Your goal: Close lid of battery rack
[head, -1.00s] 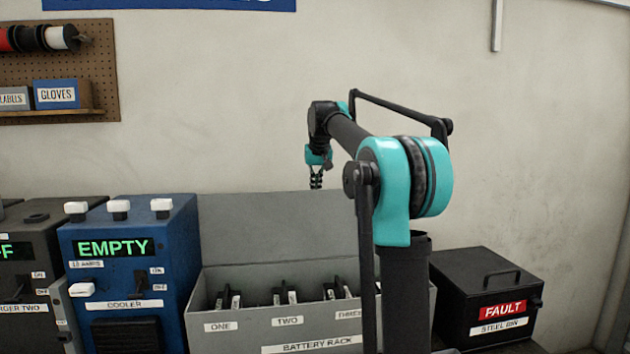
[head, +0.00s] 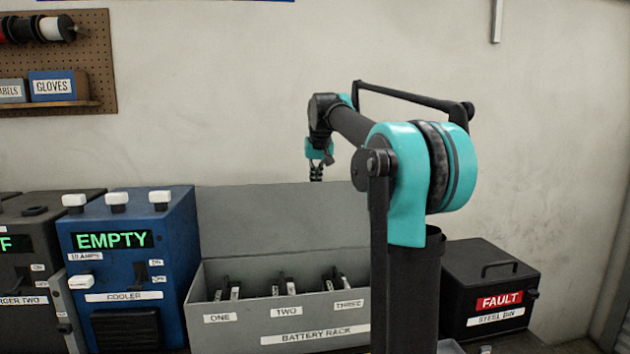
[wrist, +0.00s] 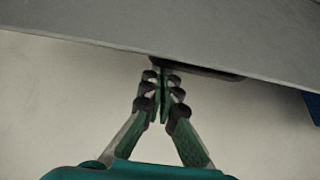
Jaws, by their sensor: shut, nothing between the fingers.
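The battery rack (head: 325,328) is a grey box with its lid (head: 280,220) standing open, upright along the back edge. Batteries with dark handles sit in the slots labelled ONE, TWO and THREE. My gripper (head: 316,178) is at the top edge of the lid, pointing down, and its tips are partly hidden behind that edge. In the wrist view my gripper (wrist: 161,75) is shut and empty, with its tips close to the grey lid (wrist: 230,45) and a dark strip on it. I cannot tell whether they touch.
A blue cooler (head: 130,265) reading EMPTY stands directly left of the rack. A black steel bin (head: 490,280) marked FAULT stands to the right, behind my arm. A pegboard (head: 95,60) hangs on the wall at upper left. The wall rises behind the lid.

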